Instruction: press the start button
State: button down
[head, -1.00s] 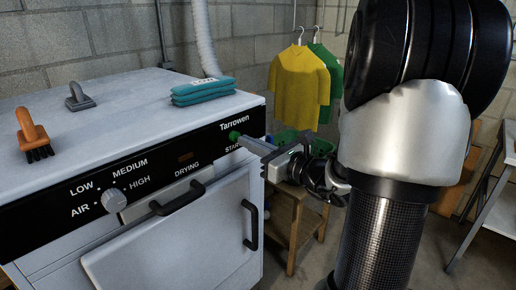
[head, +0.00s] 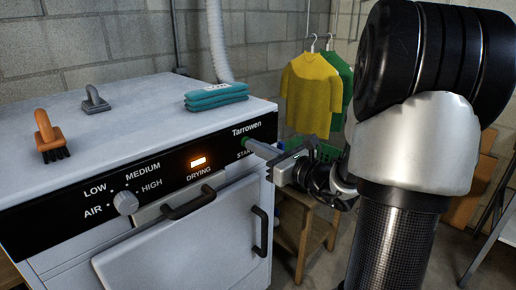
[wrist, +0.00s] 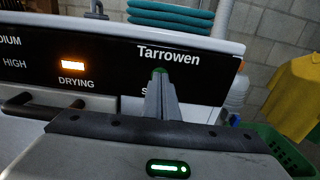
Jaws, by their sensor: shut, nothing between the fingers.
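The dryer's black control panel (head: 60,214) runs along the top front of a white machine marked Tarrowen. The green start button (wrist: 158,72) shows just past my fingertips in the wrist view; most of it is hidden by them. My gripper (head: 247,142) is shut and empty, its tips at the start button, seemingly touching it. In the wrist view my gripper (wrist: 160,80) covers most of the START label. The DRYING lamp (head: 198,162) glows orange, and it glows in the wrist view too (wrist: 73,66).
A heat knob (head: 125,203) and two dark handles (head: 188,203) stick out of the front. Folded teal towels (head: 216,96), an orange brush (head: 48,134) and a grey brush (head: 94,99) lie on top. A wooden stool (head: 303,232) stands right of the machine.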

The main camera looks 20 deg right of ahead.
dwell(0.4)
jog(key=v, duration=0.5)
jog(key=shift+s+d, duration=0.1)
jog(key=shift+s, duration=0.15)
dwell(0.7)
